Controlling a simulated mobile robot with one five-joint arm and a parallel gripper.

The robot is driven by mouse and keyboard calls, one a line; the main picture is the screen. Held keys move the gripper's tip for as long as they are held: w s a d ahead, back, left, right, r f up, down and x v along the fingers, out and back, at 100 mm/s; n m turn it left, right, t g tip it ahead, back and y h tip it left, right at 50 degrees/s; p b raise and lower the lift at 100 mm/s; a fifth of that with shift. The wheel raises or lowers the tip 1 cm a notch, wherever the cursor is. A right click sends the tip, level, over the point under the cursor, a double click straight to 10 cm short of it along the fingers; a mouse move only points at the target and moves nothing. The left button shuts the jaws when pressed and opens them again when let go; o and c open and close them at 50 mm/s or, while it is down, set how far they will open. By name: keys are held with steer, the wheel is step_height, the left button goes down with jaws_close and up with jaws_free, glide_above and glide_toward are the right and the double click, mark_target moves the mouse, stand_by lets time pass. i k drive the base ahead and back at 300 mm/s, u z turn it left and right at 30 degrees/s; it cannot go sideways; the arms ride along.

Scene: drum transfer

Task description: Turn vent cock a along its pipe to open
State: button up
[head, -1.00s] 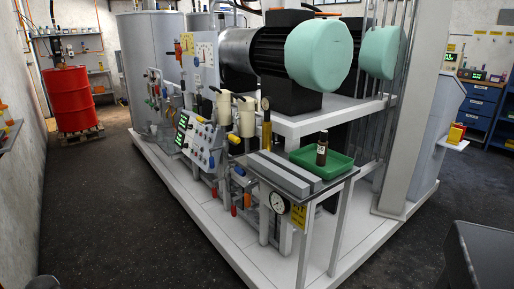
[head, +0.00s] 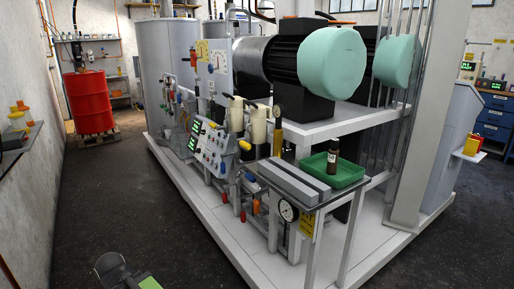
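The skid carries several small valves with coloured handles, too small to read any label, so I cannot tell which is vent cock a. A yellow handle (head: 245,145) is by the cream canisters. An orange handle (head: 257,207) and a red handle (head: 224,197) are low on the near pipework. More small handles are crowded at the tall grey tank's pipes further back. I cannot tell any handle's angle to its pipe. My gripper's fingers do not show; a dark grey shape with a green patch at the bottom left may be part of my arm.
The white skid base (head: 190,200) runs along the middle. A red drum (head: 89,103) is back left. The floor left of the skid is clear.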

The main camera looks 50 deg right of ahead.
mark_target(243, 143)
steer(key=z, duration=0.15)
steer(key=i, duration=1.65)
steer(key=u, duration=0.1)
